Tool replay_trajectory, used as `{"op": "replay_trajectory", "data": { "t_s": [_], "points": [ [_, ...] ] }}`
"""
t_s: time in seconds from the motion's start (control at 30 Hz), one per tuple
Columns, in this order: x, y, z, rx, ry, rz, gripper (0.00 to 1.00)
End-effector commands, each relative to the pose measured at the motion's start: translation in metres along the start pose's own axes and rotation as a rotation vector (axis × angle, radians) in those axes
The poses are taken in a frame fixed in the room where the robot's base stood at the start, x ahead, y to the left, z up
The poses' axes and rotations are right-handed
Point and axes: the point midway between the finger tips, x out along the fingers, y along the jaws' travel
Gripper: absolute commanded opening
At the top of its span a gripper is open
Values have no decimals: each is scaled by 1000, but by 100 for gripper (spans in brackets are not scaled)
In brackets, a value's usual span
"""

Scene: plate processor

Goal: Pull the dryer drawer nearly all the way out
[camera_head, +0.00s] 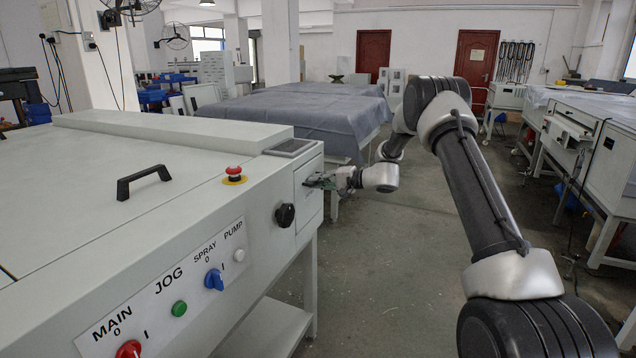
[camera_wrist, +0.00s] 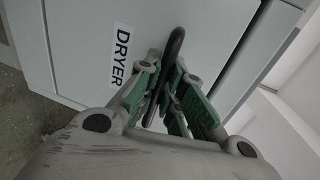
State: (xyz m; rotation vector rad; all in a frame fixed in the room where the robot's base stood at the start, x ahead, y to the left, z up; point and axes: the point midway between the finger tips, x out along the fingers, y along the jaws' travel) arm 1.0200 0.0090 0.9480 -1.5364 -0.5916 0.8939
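The dryer drawer front (camera_wrist: 85,25) is a pale grey panel with a white DRYER label (camera_wrist: 120,55). Its black bar handle (camera_wrist: 175,45) stands out from the panel. In the head view, the drawer front (camera_head: 309,208) is at the right end of the machine and looks about flush with it. My gripper (camera_head: 312,182) reaches it from the right. In the wrist view, my gripper's green-padded fingers (camera_wrist: 166,78) lie on both sides of the handle with little gap at the tips, and look closed on it. The fingers hide part of the handle.
The machine (camera_head: 110,160) fills the left, with a black handle (camera_head: 144,180), a red stop button (camera_head: 235,172) and a black knob (camera_head: 285,214). Cloth-covered tables (camera_head: 270,118) stand behind. The floor (camera_head: 400,240) right of the drawer is clear.

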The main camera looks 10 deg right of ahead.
Motion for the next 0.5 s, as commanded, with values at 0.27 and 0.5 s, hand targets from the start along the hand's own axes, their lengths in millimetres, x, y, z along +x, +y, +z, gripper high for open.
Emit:
{"op": "replay_trajectory", "data": {
  "t_s": [0.27, 0.5],
  "points": [
    [-1, 1, 0, 0, 0, 1, 0],
    [-18, 4, -1, 2, 2, 1, 0]
  ]
}}
